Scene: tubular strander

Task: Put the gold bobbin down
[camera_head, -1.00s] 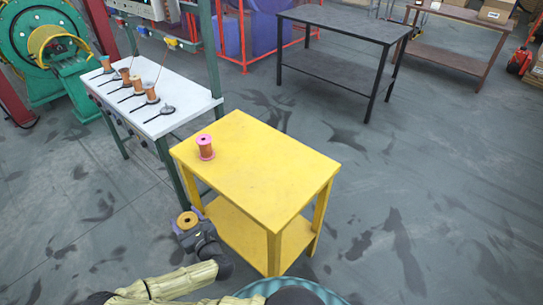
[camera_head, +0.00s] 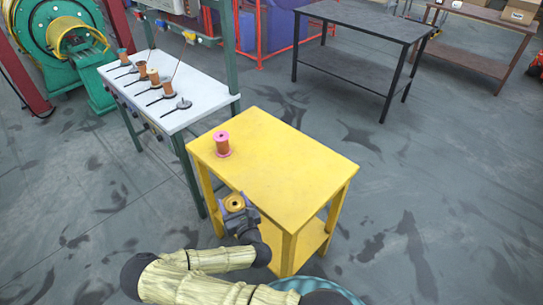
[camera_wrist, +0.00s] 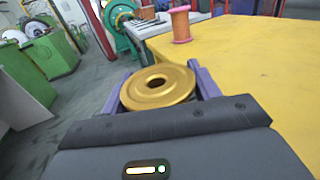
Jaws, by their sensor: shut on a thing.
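The gold bobbin (camera_head: 235,203) is in my gripper (camera_head: 236,206), beside the left edge of the yellow table (camera_head: 290,170) in the head view. In the wrist view the gold bobbin (camera_wrist: 158,86) sits upright between the two purple fingers of my gripper (camera_wrist: 157,84), which is shut on it. Its top flange and centre hole show; its lower part is hidden. The yellow tabletop (camera_wrist: 250,75) lies to the right of it there. I cannot tell the bobbin's exact height relative to the tabletop.
A pink-flanged bobbin (camera_head: 222,144) stands near the yellow table's far left corner. The rest of that tabletop is clear. A white table (camera_head: 170,90) behind holds several copper-coloured bobbins on a row of black holders. A black table (camera_head: 360,30) stands farther back.

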